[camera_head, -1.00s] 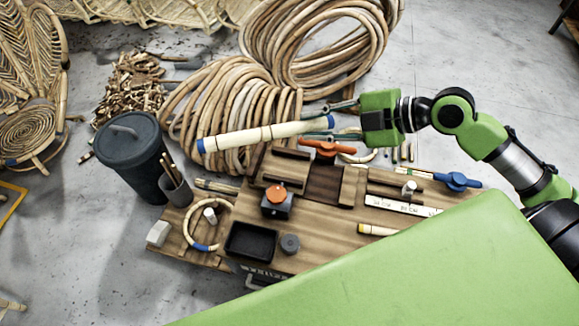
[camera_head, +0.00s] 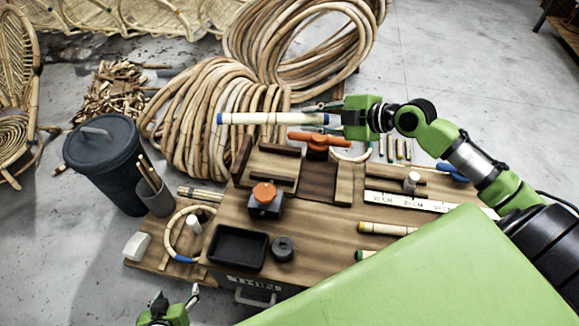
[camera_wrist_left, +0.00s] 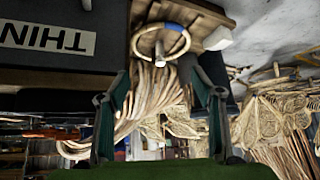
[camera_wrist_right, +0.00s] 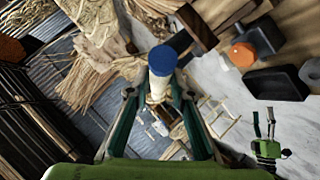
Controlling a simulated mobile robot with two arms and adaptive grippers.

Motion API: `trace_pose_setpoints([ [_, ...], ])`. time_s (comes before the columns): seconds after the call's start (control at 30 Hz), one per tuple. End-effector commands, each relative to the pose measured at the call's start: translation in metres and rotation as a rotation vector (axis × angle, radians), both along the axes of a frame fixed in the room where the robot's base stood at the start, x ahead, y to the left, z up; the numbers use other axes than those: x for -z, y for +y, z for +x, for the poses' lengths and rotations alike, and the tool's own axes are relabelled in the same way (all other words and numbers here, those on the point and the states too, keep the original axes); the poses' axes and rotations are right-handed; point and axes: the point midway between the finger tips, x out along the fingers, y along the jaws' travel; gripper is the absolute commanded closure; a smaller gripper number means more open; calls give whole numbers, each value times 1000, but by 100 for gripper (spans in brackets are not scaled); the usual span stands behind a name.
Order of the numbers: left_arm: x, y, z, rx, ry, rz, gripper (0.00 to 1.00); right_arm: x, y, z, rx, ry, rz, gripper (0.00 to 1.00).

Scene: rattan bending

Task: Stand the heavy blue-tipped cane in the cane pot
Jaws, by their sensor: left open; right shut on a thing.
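The pale cane (camera_head: 265,118) has blue ends and lies nearly level in the air above the back of the bench. My right gripper (camera_head: 326,119) is shut on it near its right end. In the right wrist view, a blue end (camera_wrist_right: 162,59) of the cane points between the fingers. A small grey pot (camera_head: 157,199) with several thin canes stands upright at the bench's left edge, left of and below the held cane; I take it as the cane pot. My left gripper (camera_head: 177,296) is open and empty, low in front of the bench; its fingers (camera_wrist_left: 160,90) show apart in its wrist view.
A dark lidded bin (camera_head: 99,160) stands left of the pot. A hoop with blue tape (camera_head: 176,240), black tray (camera_head: 237,262), orange-knobbed block (camera_head: 264,200) and orange-handled clamp (camera_head: 315,138) are on the bench (camera_head: 215,283). Large rattan coils (camera_head: 205,105) lie behind. Yellow-ended cane (camera_head: 388,229) lies right.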

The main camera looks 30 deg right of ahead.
Motion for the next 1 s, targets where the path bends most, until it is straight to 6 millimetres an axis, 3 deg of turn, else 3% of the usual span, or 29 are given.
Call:
trace_pose_setpoints([
  [0.03,-4,-2,7,0,-28,-6,40,17,-5,5,17,-1,0,100],
  [0.3,-64,-8,30,1,-161,-34,40,73,-32,26,97,0,-6,100],
  [0.5,-110,-9,35,1,-254,-53,40,111,-50,40,151,0,-13,100],
  [0.7,-144,-9,32,2,-317,-67,40,135,-62,48,186,0,-18,100],
  [0.83,-156,-9,31,2,-339,-71,40,141,-65,51,198,0,-20,100],
  [1.0,-175,-15,42,8,-430,-93,40,156,-67,52,202,0,-20,100],
])
